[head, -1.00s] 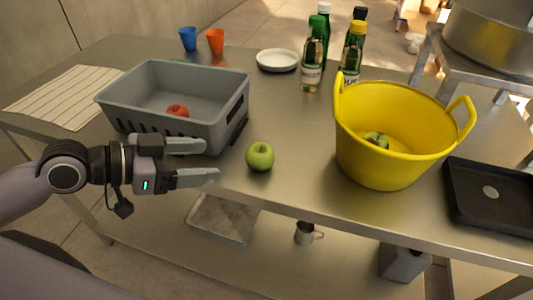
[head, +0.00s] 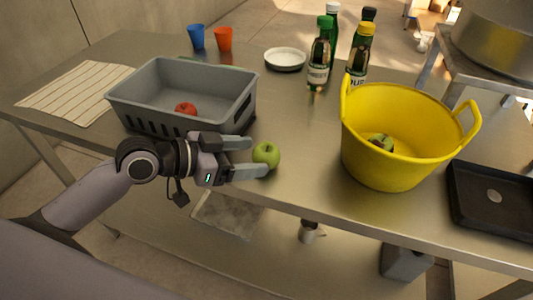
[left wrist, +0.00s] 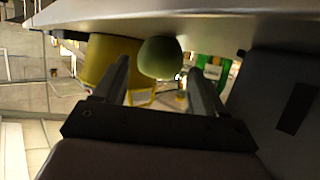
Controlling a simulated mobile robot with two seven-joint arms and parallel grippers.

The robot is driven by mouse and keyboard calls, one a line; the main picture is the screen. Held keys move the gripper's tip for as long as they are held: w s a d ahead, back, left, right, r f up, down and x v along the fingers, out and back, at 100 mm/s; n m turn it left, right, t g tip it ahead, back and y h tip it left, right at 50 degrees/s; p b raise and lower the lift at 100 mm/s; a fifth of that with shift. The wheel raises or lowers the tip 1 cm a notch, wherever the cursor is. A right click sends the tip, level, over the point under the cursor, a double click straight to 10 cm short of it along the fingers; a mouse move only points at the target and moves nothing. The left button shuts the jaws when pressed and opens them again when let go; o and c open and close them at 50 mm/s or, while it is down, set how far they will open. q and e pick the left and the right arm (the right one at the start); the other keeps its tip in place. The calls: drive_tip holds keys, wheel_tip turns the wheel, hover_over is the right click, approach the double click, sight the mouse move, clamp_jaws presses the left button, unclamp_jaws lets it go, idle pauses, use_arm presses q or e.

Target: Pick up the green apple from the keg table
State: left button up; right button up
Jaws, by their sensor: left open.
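A green apple (head: 266,155) stands on the metal table (head: 300,185) near its front edge, between the grey basket and the yellow tub. My left gripper (head: 258,157) is open, and its fingertips reach the left side of the apple. In the left wrist view the apple (left wrist: 160,58) shows just beyond and between the two open fingers (left wrist: 160,80). I cannot tell whether either finger touches it. My right gripper is not in view.
A grey basket (head: 135,115) with a red apple (head: 186,109) stands close behind my left gripper. A yellow tub (head: 385,170) with a greenish item inside is to the right. Bottles (head: 319,62), a plate (head: 285,57) and cups (head: 224,39) stand farther back. A black tray (head: 470,215) lies at right.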

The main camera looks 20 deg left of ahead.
sight(255, 155)
use_arm(q)
drive_tip(key=shift+x, duration=1.6)
drive_tip(key=shift+c, duration=0.3)
drive_tip(key=c, duration=0.8)
drive_tip(key=shift+r, duration=0.1)
